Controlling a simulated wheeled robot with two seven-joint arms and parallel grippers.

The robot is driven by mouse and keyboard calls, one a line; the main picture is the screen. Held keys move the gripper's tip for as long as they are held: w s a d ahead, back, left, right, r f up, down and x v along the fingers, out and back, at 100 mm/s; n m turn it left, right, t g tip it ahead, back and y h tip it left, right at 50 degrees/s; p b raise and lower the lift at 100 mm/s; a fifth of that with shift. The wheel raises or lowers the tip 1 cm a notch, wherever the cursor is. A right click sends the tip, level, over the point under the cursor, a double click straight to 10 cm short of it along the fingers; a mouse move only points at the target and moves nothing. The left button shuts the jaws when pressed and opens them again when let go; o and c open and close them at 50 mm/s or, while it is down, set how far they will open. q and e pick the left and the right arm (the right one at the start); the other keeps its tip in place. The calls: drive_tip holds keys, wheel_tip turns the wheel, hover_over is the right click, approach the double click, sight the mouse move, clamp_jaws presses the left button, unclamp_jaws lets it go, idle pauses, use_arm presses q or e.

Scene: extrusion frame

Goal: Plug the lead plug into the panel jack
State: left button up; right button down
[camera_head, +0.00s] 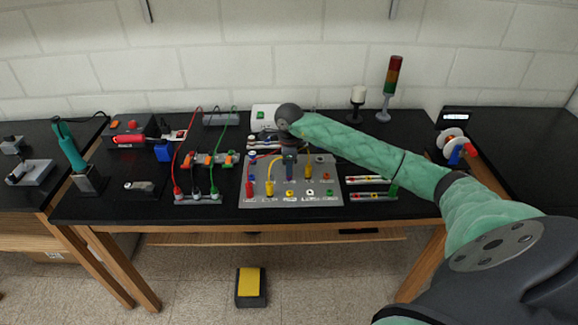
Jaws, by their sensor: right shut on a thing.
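The grey jack panel (329,198) lies on the black bench in the middle, with several coloured jacks. A red plug (249,188) and a yellow plug (270,186) stand upright at its left side, with red and yellow leads rising from them. My right arm reaches in from the right, and my right gripper (289,172) points down over the upper middle of the panel. It is shut on a plug that is mostly hidden by the fingers; I cannot tell whether its tip touches a jack. My left gripper is not in view.
Left of the panel, a lead stand (197,200) holds red, black and green leads. Small rails with terminals (373,196) lie right of the panel. A signal tower (391,85) and a spool holder (453,140) stand farther right.

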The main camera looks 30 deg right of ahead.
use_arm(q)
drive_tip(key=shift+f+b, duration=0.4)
use_arm(e)
drive_tip(key=c, duration=1.2)
unclamp_jaws()
drive_tip(key=shift+o, duration=0.2)
wheel_tip(320, 180, up, 6)
drive_tip(key=b, duration=0.3)
drive_tip(key=shift+f, duration=0.1)
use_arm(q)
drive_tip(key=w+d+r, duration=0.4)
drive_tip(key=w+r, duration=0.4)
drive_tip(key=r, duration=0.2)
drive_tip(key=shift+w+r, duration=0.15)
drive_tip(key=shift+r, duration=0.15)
use_arm(e)
drive_tip(key=shift+r, duration=1)
